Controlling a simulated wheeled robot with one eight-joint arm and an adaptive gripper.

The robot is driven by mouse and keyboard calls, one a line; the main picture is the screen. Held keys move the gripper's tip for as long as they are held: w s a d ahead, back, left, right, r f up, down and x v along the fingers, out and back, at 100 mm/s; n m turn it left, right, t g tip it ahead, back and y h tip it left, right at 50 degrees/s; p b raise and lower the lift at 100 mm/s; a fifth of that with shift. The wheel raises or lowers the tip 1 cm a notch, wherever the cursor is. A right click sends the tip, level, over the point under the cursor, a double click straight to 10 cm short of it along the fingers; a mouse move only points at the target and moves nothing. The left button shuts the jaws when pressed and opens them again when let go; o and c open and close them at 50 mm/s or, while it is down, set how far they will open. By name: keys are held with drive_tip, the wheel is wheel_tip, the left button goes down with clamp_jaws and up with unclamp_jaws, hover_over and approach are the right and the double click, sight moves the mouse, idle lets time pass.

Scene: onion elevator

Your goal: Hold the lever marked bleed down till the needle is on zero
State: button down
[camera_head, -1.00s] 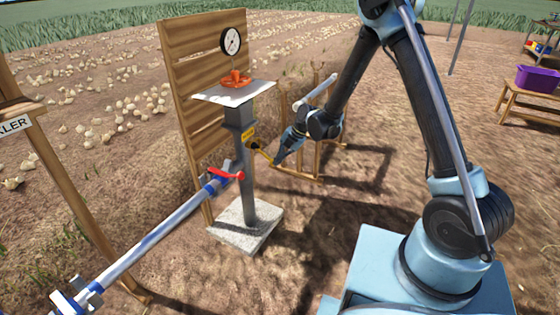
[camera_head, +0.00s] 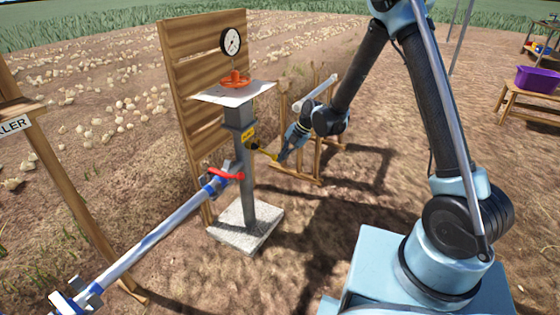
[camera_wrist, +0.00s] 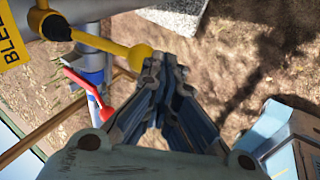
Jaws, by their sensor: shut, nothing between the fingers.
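The bleed lever (camera_head: 264,152) is a yellow rod with a ball end, sticking out to the right from the grey post below a yellow label. In the wrist view the lever (camera_wrist: 100,42) runs beside the yellow label (camera_wrist: 12,40), partly readable as "BLEE". My gripper (camera_head: 281,159) is shut and empty at the lever's ball end. In the wrist view the gripper (camera_wrist: 166,58) tips are right beside the ball, not around it; I cannot tell whether they touch. The round white gauge (camera_head: 230,41) stands above the post; its needle is too small to read.
An orange handwheel (camera_head: 235,79) sits on the post's plate (camera_head: 245,94). A red lever (camera_head: 226,175) is on the blue-banded pipe (camera_head: 150,238) at left. A wooden board (camera_head: 190,90) stands behind, a wooden frame (camera_head: 318,150) behind my gripper. Open soil lies right.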

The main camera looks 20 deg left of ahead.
drive_tip(key=d+f+v, duration=0.1)
drive_tip(key=d+v, duration=0.1)
drive_tip(key=v, duration=0.8)
drive_tip(key=shift+d+r, duration=0.25)
drive_tip(key=shift+r, duration=0.05)
drive_tip(key=shift+w, duration=0.1)
